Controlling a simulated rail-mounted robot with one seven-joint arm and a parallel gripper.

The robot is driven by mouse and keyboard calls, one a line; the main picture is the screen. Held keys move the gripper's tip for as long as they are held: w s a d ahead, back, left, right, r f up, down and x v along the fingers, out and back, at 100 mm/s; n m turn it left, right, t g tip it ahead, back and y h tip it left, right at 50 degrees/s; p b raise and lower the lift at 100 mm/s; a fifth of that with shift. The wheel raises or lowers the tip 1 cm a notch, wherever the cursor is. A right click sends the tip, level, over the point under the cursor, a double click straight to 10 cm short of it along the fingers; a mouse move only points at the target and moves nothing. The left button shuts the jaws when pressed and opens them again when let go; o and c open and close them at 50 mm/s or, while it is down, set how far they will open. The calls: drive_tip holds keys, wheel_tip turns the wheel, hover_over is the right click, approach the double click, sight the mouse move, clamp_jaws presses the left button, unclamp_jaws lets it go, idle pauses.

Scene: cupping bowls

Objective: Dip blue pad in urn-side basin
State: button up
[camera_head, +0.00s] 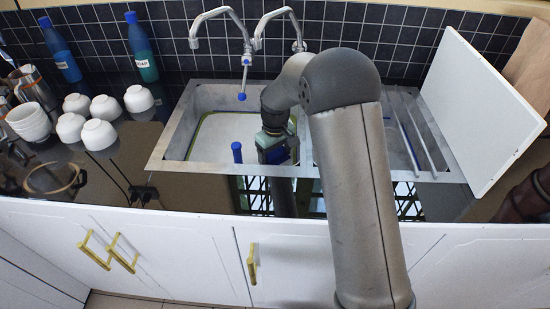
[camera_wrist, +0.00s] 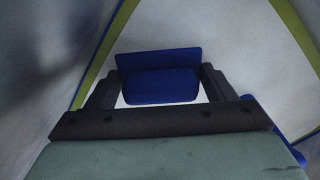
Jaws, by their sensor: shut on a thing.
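My gripper (camera_wrist: 160,80) is shut on the blue pad (camera_wrist: 162,86), which sits between its two dark fingers in the wrist view. In the head view my gripper (camera_head: 278,152) hangs in the right part of the left basin (camera_head: 212,135). A patch of blue shows at the gripper there. The left basin is pale inside, with a yellow-green line around its floor. In the wrist view the pale basin interior (camera_wrist: 230,35) and yellow-green lines lie beyond the pad. I cannot tell whether the pad touches the floor or any water. The right basin (camera_head: 397,150) is partly hidden by my arm.
A blue upright piece (camera_head: 237,152) stands by the left basin's front edge. Two curved taps (camera_head: 222,30) rise behind, one with a blue-tipped spout. White bowls (camera_head: 98,134) and bottles (camera_head: 142,50) stand left. A white board (camera_head: 480,110) leans at the right.

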sight(275, 151)
drive_tip(key=shift+d, duration=0.15)
drive_tip(key=shift+d, duration=0.35)
drive_tip(key=shift+a, duration=0.55)
drive_tip(key=shift+r, duration=0.1)
wheel_tip(275, 151, up, 17)
drive_tip(key=p, duration=1)
drive_tip(key=shift+p, duration=0.4)
